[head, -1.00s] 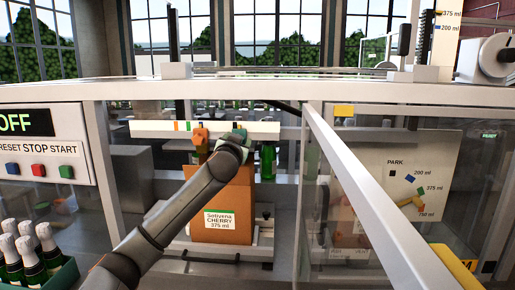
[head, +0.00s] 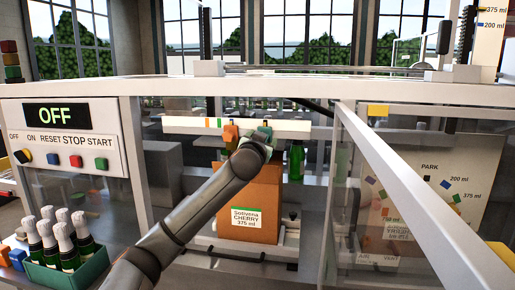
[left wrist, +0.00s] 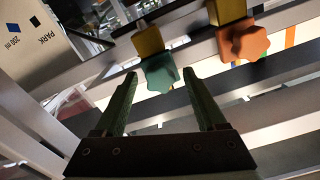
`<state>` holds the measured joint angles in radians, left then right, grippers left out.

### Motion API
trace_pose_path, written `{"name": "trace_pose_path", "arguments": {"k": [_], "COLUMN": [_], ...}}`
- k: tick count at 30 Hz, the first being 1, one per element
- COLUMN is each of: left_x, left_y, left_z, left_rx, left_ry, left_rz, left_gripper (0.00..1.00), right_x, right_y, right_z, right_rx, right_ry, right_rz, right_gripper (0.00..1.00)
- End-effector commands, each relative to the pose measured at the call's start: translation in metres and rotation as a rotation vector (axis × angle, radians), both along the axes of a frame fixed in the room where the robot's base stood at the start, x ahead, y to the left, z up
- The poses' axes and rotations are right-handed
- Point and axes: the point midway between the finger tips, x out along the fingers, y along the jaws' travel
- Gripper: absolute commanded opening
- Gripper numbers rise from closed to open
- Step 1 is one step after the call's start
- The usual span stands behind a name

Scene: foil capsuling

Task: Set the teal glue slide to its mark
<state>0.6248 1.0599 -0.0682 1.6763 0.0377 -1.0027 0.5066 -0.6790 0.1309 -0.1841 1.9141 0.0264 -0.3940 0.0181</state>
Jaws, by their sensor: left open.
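The teal slide knob (left wrist: 158,73) hangs under a yellow block in the left wrist view. My left gripper (left wrist: 160,72) is open, its two dark green fingertips apart on either side of the knob's lower part; whether they touch it I cannot tell. In the head view my left gripper (head: 262,141) reaches the white rail and largely hides the teal knob. An orange slide knob (left wrist: 243,42) sits to the right in the wrist view and left of my gripper in the head view (head: 231,134). The white rail (head: 290,125) carries small orange and green marks near its left end. My right gripper is not seen.
A brown block (head: 262,190) labelled Sotivena Cherry 375 ml stands below the rail, with a green bottle (head: 297,160) to the right. A frame post (head: 410,190) slants across the right. The control panel (head: 70,150) reads OFF. Foiled bottles fill a green crate (head: 90,272).

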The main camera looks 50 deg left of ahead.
Motion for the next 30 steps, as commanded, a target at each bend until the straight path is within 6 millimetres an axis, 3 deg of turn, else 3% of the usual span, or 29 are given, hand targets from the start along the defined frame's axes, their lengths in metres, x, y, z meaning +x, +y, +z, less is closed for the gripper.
{"name": "trace_pose_path", "arguments": {"k": [9,18,30], "left_x": [-0.043,-0.078,-0.086], "left_y": [-0.037,-0.065,-0.072], "left_z": [-0.004,-0.002,0.0], "left_rx": [0.005,0.004,0.003], "left_ry": [0.001,0.002,0.003], "left_rz": [-0.002,0.0,0.002], "left_gripper": [0.73,0.73,0.73], "right_x": [0.0,0.0,0.0], "right_y": [0.0,0.0,0.0], "right_z": [-0.025,-0.038,-0.039], "right_rx": [0.0,0.0,0.0], "right_ry": [0.0,0.0,0.0], "right_rz": [0.0,0.0,0.0], "right_gripper": [0.52,0.52,0.52]}}
